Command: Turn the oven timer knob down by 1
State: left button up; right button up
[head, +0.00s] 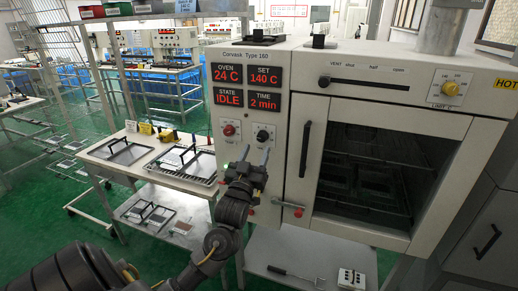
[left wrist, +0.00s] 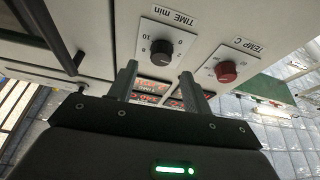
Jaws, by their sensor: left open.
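The black timer knob (head: 263,135) is on the oven front under the red displays. It also shows in the left wrist view (left wrist: 161,49), upside down, on a plate marked TIME min. The time display (head: 265,101) reads 2 min. My left gripper (head: 256,151) is open in front of the panel, its fingers pointing up towards the knob. In the left wrist view the fingers (left wrist: 158,70) are spread with nothing between them, and the knob shows just beyond their tips, apparently untouched. My right gripper is not in view.
A red TEMP C knob (head: 229,130) sits close to the left of the timer knob. The oven door with its handle (head: 305,149) is to the right. A steel trolley (head: 128,167) with trays stands to the left. Displays read OVEN 24 C, SET 140 C, IDLE.

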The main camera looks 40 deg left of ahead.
pick_arm(q)
jog(key=b+v, duration=0.1)
jog(key=v, duration=0.5)
jog(key=shift+b, duration=0.3)
jog(key=shift+s, duration=0.1)
